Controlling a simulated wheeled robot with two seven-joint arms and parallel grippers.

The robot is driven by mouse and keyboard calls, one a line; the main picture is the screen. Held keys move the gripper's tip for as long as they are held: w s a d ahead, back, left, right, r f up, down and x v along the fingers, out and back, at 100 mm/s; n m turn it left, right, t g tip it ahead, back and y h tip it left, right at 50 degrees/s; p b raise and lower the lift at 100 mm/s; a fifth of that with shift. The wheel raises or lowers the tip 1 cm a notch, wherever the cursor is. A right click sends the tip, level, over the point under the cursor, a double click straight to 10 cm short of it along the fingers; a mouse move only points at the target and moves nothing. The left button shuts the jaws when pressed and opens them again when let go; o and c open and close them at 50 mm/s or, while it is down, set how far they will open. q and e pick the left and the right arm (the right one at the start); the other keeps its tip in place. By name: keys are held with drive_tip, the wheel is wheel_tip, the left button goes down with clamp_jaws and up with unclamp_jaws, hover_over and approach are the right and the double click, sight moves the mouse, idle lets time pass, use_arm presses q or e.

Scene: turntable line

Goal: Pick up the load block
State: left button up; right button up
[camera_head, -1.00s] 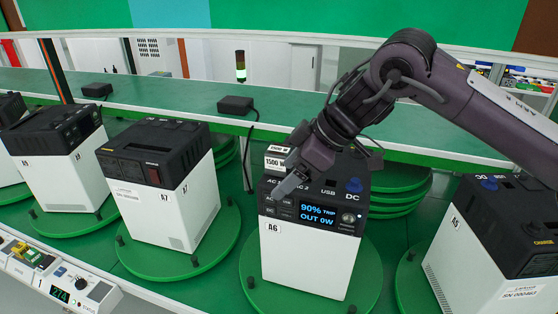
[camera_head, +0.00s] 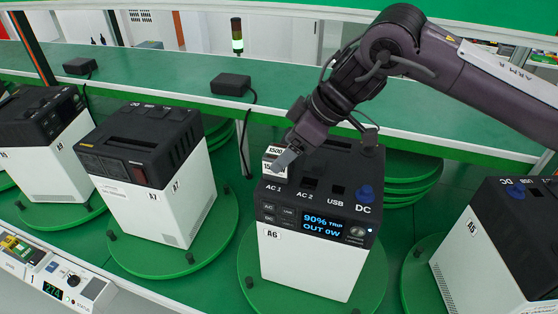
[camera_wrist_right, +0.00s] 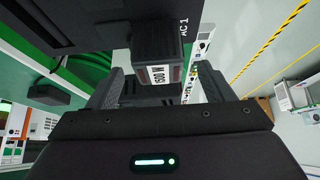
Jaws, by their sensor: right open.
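The load block (camera_head: 269,166) is a small dark block with white "1500 W" labels. It sits at the AC 1 socket on top of the white and black power unit A6 (camera_head: 304,262). In the right wrist view the load block (camera_wrist_right: 157,74) shows between the two finger tips, its label facing the camera. My right gripper (camera_head: 287,158) is open around the block in the head view, with one grey finger across its right side. The right gripper (camera_wrist_right: 160,82) shows visible gaps beside the block. My left gripper is not in view.
Unit A6 stands on a green turntable disc (camera_head: 258,290). Units A7 (camera_head: 180,190) and A5 (camera_head: 490,245) stand to its left and right. A blue knob (camera_head: 365,193) rises near DC on A6. A black adapter (camera_head: 231,84) lies on the green shelf behind.

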sight(279, 151)
drive_tip(key=shift+p+x, duration=0.6)
drive_tip(key=shift+x, duration=0.65)
drive_tip(key=shift+w+a+f, duration=0.3)
drive_tip(key=shift+a+f, duration=0.05)
drive_tip(key=shift+f, duration=0.15)
drive_tip(key=shift+s+r, duration=0.1)
drive_tip(key=c, duration=1.4)
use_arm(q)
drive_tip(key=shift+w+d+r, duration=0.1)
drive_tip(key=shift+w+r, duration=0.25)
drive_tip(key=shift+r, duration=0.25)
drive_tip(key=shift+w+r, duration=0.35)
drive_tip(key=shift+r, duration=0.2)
use_arm(e)
drive_tip(key=shift+c, duration=0.2)
